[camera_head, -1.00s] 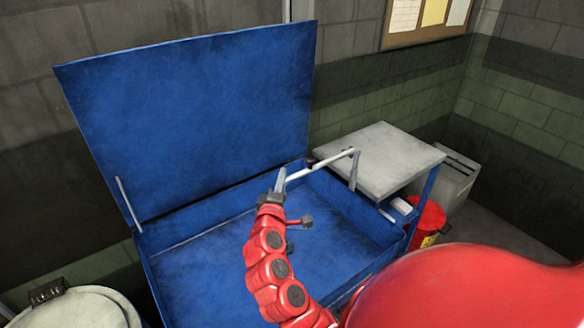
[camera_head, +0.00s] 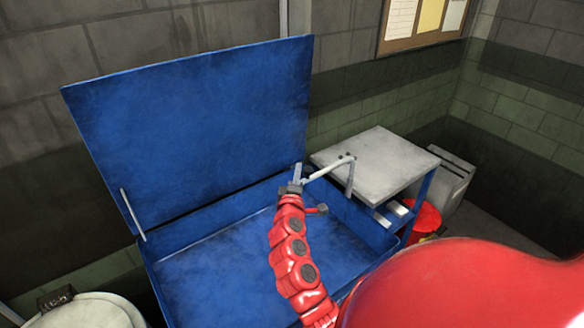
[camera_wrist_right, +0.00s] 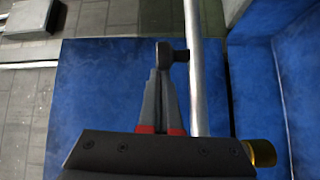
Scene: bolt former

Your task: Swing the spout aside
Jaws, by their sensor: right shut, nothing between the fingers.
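The spout (camera_head: 327,169) is a thin pale pipe reaching left from a post by the grey tabletop, over the blue basin (camera_head: 215,275). My right gripper (camera_head: 297,175) is at the spout's free left end. In the right wrist view, the closed fingertips (camera_wrist_right: 163,68) lie just left of the straight spout pipe (camera_wrist_right: 197,75), with a dark fitting between tips and pipe. The fingers hold nothing. I cannot tell whether they touch the spout. My left gripper is not in view.
The basin's blue lid (camera_head: 195,125) stands open behind. A grey tabletop (camera_head: 375,163) is to the right, with a red bucket (camera_head: 422,222) below it. A pale round container (camera_head: 90,312) is at the lower left. The basin floor looks clear.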

